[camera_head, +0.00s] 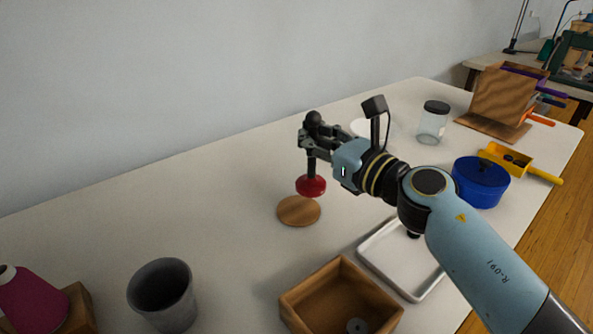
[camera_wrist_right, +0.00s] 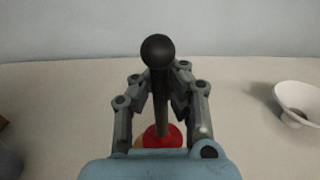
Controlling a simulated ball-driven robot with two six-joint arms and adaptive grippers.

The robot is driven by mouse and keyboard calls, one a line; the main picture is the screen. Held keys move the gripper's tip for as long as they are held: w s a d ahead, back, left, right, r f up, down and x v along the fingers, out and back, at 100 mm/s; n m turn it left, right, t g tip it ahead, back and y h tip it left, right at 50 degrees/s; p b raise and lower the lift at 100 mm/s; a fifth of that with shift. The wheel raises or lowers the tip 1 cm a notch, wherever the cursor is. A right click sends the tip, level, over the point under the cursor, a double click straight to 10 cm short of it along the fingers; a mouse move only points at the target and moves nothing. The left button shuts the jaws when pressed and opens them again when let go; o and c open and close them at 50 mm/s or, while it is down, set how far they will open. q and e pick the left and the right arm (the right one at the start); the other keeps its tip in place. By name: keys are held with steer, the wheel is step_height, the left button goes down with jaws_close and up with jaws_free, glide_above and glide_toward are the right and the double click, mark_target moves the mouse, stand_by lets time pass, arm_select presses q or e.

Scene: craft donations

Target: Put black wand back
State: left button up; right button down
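The black wand (camera_head: 312,165) is upright, with a round black knob on top and a dark stem. A red rounded piece (camera_head: 311,187) is at its lower end; I cannot tell whether it is part of the wand. Below and slightly left of it lies a round wooden disc (camera_head: 298,212) on the table. My right gripper (camera_head: 312,142) is shut on the stem below the knob. In the right wrist view, the wand (camera_wrist_right: 160,88) stands between the fingers of my right gripper (camera_wrist_right: 162,98), with the red piece (camera_wrist_right: 163,137) below. My left gripper is not in view.
A wooden box (camera_head: 300,309), a white tray (camera_head: 385,271) and a grey cup (camera_head: 163,291) stand in front. A blue pot (camera_head: 481,184), yellow scoop (camera_head: 545,176), glass jar (camera_head: 432,125) and white bowl (camera_head: 360,127) are to the right. The table's left middle is clear.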

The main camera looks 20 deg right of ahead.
mark_target(309, 185)
steer(key=shift+w+a+f, duration=0.55)
steer(key=shift+a+f, duration=0.1)
steer(key=shift+a, duration=0.25)
steer(key=shift+a+f+b, duration=0.1)
steer(key=shift+f+b, duration=1.45)
steer(key=shift+f, duration=0.5)
steer(key=shift+f, duration=0.2)
steer(key=c, duration=1.5)
jaws_free()
steer(key=shift+r, duration=0.15)
